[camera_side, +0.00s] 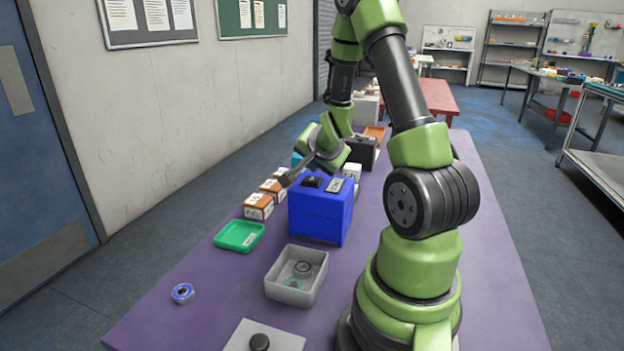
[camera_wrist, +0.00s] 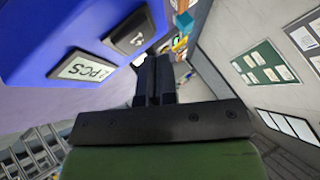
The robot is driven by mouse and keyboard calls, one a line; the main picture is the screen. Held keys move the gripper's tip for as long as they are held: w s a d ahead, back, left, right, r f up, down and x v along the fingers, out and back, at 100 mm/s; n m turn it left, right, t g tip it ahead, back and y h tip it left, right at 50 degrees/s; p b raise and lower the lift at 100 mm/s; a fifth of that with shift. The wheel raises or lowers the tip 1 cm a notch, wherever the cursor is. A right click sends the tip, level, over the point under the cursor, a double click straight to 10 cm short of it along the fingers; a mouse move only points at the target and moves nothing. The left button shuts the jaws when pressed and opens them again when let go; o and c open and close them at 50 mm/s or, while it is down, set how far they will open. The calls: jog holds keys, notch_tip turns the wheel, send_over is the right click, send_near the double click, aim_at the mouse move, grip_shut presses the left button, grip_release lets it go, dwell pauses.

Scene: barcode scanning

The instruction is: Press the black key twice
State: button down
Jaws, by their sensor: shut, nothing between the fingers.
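A black key (camera_side: 312,181) sits on top of a blue box (camera_side: 318,218), beside a small label plate (camera_side: 335,185). In the wrist view the dark key (camera_wrist: 130,38) shows on the blue face (camera_wrist: 60,25), next to the plate reading "PCS" (camera_wrist: 82,68). My gripper (camera_side: 285,180) is shut and empty, tilted, at about the height of the box top and just left of the key in the side view. Its closed fingers (camera_wrist: 153,78) appear apart from the key in the wrist view.
Brown-and-white boxes (camera_side: 259,207) stand left of the blue box. A green tray (camera_side: 239,236), a grey bin (camera_side: 296,275) with round parts, a blue ring (camera_side: 182,293) and a plate with a round black knob (camera_side: 259,342) lie nearer.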

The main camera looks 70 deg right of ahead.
aim_at(315, 179)
jog(key=shift+r, duration=0.1)
jog(key=shift+r, duration=2.45)
